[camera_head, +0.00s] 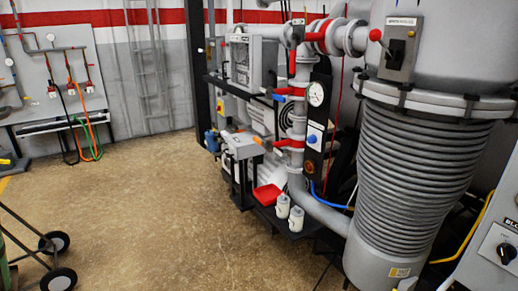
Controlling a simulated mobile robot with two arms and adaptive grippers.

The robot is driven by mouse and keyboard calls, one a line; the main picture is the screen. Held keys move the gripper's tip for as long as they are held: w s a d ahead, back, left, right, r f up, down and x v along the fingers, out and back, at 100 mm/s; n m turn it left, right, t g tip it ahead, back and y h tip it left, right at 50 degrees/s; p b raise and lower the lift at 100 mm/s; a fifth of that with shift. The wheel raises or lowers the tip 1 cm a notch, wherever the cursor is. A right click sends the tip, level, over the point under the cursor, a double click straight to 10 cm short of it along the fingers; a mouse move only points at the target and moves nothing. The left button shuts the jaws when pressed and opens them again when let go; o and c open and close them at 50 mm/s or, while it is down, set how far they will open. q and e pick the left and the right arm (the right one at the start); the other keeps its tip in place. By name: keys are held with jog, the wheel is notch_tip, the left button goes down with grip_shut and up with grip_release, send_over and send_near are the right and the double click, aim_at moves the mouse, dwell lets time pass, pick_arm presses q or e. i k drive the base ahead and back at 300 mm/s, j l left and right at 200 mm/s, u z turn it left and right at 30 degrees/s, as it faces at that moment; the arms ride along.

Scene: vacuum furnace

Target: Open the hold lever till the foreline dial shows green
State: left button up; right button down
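A round white-faced dial (316,94) sits at the top of a black upright panel on the pump stand, right of centre. Its needle and any green zone are too small to read. A grey switch box (399,49) with a lever ending in a red ball (375,35) is on the large grey vessel at the upper right. The label above it is too small to read surely. Red valve handles (289,91) and (289,144) sit on the vertical grey pipe left of the dial. I cannot tell which is the hold lever. Neither gripper shows.
The ribbed grey column (413,165) stands right of the pump stand. A red tray (267,195) and two white canisters (296,219) sit low in front. A wheeled cart (55,243) is at the lower left. The brown floor (150,215) between is clear.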

aim_at(257, 140)
jog(key=i+j+z, duration=0.1)
jog(key=i, duration=0.7)
jog(key=i+j+z, duration=0.1)
jog(key=i, duration=0.65)
